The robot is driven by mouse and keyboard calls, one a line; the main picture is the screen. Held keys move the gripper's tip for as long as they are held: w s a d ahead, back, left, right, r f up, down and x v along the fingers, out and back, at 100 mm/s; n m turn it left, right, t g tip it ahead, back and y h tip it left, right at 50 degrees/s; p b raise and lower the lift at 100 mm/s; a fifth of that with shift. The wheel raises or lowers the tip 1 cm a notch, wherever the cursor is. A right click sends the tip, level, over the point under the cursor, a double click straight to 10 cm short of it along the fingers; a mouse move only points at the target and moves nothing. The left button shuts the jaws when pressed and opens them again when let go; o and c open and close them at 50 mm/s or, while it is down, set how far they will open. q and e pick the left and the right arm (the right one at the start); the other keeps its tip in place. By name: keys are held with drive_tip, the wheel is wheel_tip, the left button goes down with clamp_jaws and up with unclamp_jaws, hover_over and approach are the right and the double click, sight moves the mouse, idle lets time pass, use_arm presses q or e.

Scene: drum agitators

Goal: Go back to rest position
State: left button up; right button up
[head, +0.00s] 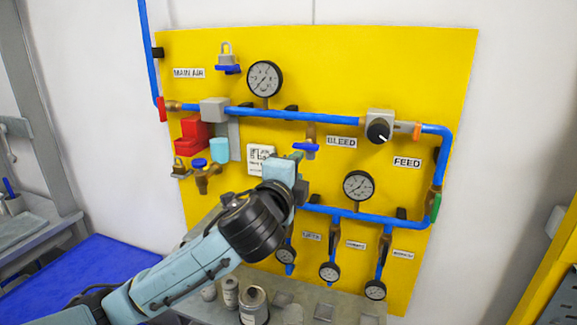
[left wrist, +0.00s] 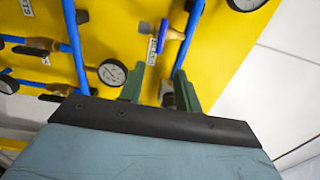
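My left gripper (head: 297,170) is in front of the yellow panel (head: 420,75), below the blue bleed valve handle (head: 306,147). In the left wrist view its two green fingers (left wrist: 160,88) stand apart, with a gap between them. A brass fitting (left wrist: 167,98) shows in or behind that gap; I cannot tell whether a finger touches it. A blue handle (left wrist: 162,36) lies beyond the fingertips there, apart from them. My left arm reaches up from the lower left. My right gripper is in neither view.
Blue pipes (head: 350,122) and several gauges (head: 264,79) are fixed on the panel near my gripper. The regulator knob (head: 378,131) is to the right. Metal canisters (head: 254,303) stand on a grey shelf below. A blue surface (head: 85,268) is at lower left.

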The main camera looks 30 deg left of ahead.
use_arm(q)
drive_tip(key=shift+s, duration=0.15)
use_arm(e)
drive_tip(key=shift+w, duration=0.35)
